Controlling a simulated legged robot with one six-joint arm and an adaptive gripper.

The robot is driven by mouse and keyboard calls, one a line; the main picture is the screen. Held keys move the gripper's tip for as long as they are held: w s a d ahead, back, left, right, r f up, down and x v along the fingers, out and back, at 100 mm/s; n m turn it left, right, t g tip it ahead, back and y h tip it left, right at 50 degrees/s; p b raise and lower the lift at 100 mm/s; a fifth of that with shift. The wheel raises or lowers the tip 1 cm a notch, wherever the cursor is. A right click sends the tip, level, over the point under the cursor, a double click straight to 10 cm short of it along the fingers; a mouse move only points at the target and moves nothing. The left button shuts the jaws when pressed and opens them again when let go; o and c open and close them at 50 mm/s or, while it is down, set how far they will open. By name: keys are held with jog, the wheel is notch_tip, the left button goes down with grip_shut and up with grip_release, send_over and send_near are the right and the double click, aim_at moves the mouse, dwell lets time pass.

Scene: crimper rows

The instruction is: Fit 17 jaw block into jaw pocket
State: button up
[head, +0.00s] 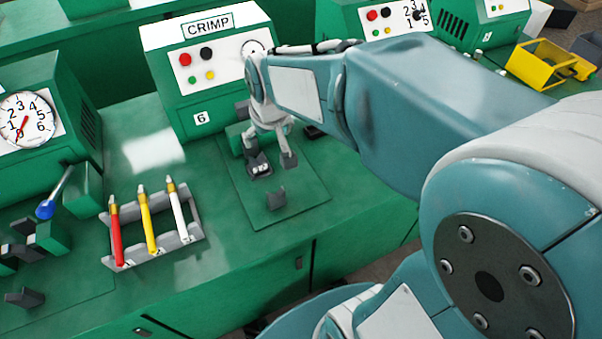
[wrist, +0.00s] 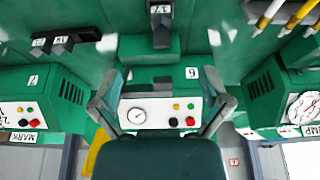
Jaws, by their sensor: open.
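The dark grey jaw block marked 17 (wrist: 160,18) shows at the top edge of the wrist view, in front of a green block on machine 6. In the head view a small dark piece with pale marks (head: 260,168) sits below my gripper (head: 273,163); it looks like the same block, but its label is unreadable. My gripper is open, and its fingers also show spread wide in the wrist view (wrist: 160,112), with nothing held between them. The jaw pocket cannot be made out clearly.
The CRIMP machine 6 (head: 201,119) stands close behind my gripper. A grey rack (head: 190,230) with red, yellow and white pens is left. A dark numbered rack (wrist: 66,40) lies beside machine 6. The mat (head: 305,185) has bare room in front.

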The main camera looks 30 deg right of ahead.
jog(key=s+r, duration=0.2)
jog(key=s, duration=0.5)
jog(key=s+r+t, duration=0.1)
jog(key=s+r, duration=0.1)
jog(key=s, duration=0.6)
jog(key=shift+s+r, duration=0.3)
